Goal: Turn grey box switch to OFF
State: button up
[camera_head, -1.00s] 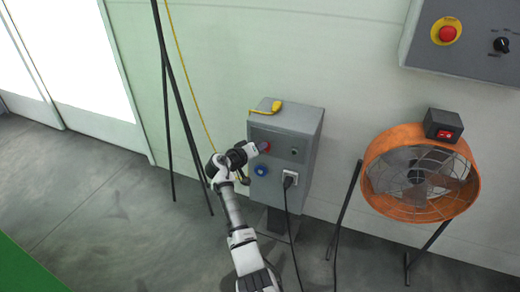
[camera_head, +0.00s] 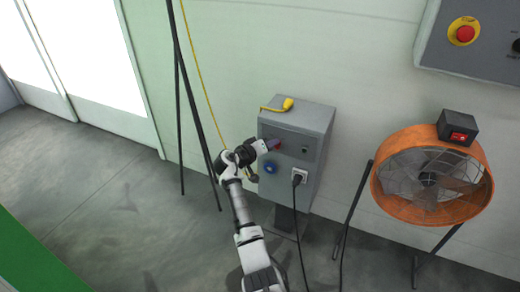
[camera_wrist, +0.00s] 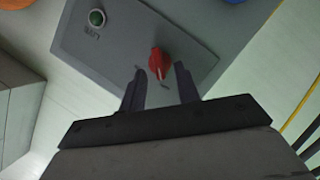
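The grey box (camera_head: 320,128) stands on a post by the wall. Its red switch (camera_wrist: 158,64) shows in the wrist view on a grey plate (camera_wrist: 200,30), turned slightly off the vertical of the picture. Small markings by the switch are too small to read. My gripper (camera_wrist: 160,77) is open, with one finger on each side of the switch's near end. A gap shows beside the switch; I cannot tell whether either finger touches it. In the head view my gripper (camera_head: 268,146) is at the box's upper left front, partly hiding the red switch (camera_head: 275,144).
A green button (camera_wrist: 97,17) is on the same plate. A blue socket (camera_head: 270,167) and a black plug (camera_head: 299,178) with cable are lower on the box. A yellow connector (camera_head: 288,103) lies on top. Dark poles (camera_head: 190,100) stand left; an orange fan (camera_head: 480,190) stands right.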

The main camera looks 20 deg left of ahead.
jog(key=v, duration=1.3)
jog(key=shift+s, duration=0.1)
